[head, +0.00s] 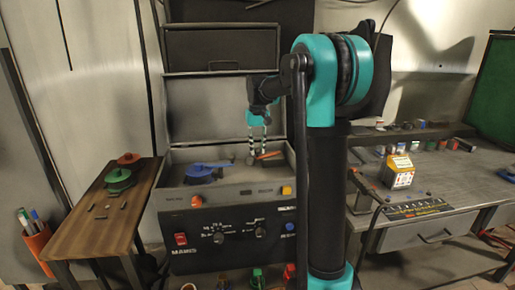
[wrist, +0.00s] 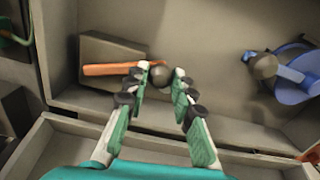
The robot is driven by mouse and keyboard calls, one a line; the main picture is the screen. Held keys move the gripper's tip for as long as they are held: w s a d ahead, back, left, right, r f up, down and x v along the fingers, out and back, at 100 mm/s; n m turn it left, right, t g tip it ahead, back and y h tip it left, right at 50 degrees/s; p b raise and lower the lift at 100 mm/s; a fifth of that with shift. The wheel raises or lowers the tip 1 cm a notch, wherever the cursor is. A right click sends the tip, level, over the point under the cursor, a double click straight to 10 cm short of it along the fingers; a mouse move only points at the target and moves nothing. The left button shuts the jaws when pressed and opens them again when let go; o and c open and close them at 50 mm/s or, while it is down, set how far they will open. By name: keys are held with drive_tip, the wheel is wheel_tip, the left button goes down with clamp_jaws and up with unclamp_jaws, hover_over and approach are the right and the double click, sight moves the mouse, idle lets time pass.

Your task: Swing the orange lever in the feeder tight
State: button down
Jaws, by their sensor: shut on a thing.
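The orange lever (head: 270,155) is in the right part of the grey open-topped feeder (head: 168,180) in the head view. In the wrist view the orange lever (wrist: 112,69) runs left from a dark ball knob (wrist: 160,75) across a grey block (wrist: 98,50). My gripper (head: 257,157) reaches down into the feeder. In the wrist view my gripper (wrist: 160,78) has its two fingertips on either side of the knob, closed on it. The lever's far end and pivot are not clear.
A blue lever part (head: 203,172) with a dark knob (wrist: 263,66) sits left of the orange lever in the head view. The feeder's walls (wrist: 45,45) stand close around my gripper. A control panel (head: 235,235) is on the front. A wooden bench (head: 90,225) stands left.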

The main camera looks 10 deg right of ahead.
idle(0.4)
drive_tip(key=s+n, duration=0.1)
drive_tip(key=s+d+n, duration=0.1)
drive_tip(key=n, duration=0.1)
drive_tip(key=shift+s+d+n, duration=0.15)
drive_tip(key=shift+s+n, duration=0.05)
drive_tip(key=shift+n, duration=0.1)
drive_tip(key=s+d+n, duration=0.1)
drive_tip(key=n, duration=0.1)
drive_tip(key=s+d+n, duration=0.1)
drive_tip(key=shift+n, duration=0.4)
drive_tip(key=d+n, duration=0.1)
drive_tip(key=s+d+n, duration=0.1)
drive_tip(key=n, duration=0.1)
drive_tip(key=shift+d, duration=0.2)
drive_tip(key=shift+s+d+n, duration=0.1)
drive_tip(key=shift+d+n, duration=1.05)
drive_tip(key=shift+n, duration=0.65)
drive_tip(key=c, duration=1.3)
unclamp_jaws()
drive_tip(key=shift+o, duration=0.2)
drive_tip(key=shift+r, duration=0.1)
